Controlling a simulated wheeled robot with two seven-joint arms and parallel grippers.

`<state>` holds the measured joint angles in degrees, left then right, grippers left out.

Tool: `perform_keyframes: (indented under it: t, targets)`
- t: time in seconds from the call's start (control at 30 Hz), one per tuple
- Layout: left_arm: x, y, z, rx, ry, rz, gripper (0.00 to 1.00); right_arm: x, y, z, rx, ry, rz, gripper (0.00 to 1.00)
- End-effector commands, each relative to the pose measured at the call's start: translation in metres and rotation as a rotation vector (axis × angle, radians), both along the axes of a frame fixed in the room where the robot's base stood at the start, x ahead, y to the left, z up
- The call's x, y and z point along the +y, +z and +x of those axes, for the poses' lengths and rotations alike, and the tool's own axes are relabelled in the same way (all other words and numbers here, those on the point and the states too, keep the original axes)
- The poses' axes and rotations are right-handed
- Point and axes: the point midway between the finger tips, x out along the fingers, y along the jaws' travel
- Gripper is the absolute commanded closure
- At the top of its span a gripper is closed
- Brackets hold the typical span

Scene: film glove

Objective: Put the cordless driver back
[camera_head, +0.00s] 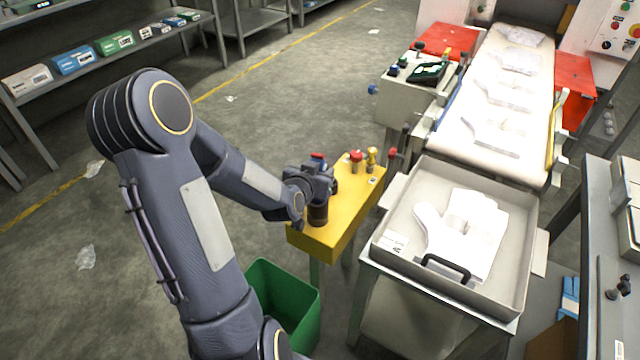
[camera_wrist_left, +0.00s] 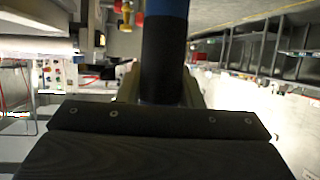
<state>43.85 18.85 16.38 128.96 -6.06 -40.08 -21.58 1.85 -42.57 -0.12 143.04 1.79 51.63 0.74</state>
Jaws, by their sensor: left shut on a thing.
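My left gripper (camera_head: 319,189) is shut on the cordless driver (camera_head: 318,213), a dark, upright cylinder over the near left end of the yellow stand (camera_head: 343,216). In the left wrist view the driver (camera_wrist_left: 165,60) is black with a blue upper part, between the fingers of my left gripper (camera_wrist_left: 160,92). In the head view the gripper hides its middle. I cannot tell whether its lower end touches the stand. My right gripper is not in view.
A red-topped piece (camera_head: 356,160) and a yellow piece (camera_head: 372,157) stand at the stand's far end. A green bin (camera_head: 285,300) is below on the left. A grey tray (camera_head: 400,205) with white glove-shaped sheets is on the right, near a conveyor (camera_head: 512,100).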

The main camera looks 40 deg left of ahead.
Motion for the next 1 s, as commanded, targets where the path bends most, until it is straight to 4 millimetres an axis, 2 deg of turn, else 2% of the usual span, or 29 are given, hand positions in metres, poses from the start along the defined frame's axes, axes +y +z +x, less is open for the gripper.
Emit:
perform_keyframes:
  t: [0.1, 0.2, 0.57, 0.6, 0.73, 0.77, 1.0]
  targets:
    - [0.000, -0.021, 0.000, 0.003, -0.001, -0.003, 0.93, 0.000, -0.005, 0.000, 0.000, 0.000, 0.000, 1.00]
    - [0.000, -0.030, 0.000, 0.002, -0.001, -0.002, 0.93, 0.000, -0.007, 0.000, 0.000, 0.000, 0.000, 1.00]
    - [0.000, -0.033, 0.000, -0.001, -0.001, 0.001, 0.93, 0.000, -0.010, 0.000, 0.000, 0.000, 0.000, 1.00]
    - [0.000, -0.033, 0.000, 0.001, -0.001, -0.001, 0.64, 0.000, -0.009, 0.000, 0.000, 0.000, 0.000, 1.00]
    - [0.000, -0.032, 0.000, 0.001, -0.001, -0.001, 0.47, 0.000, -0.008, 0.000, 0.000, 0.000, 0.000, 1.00]
    - [0.000, -0.032, 0.000, 0.001, -0.001, -0.001, 0.45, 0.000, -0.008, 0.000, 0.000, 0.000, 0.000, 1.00]
    - [0.000, -0.032, 0.000, 0.001, -0.001, -0.001, 0.45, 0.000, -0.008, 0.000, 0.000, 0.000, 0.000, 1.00]
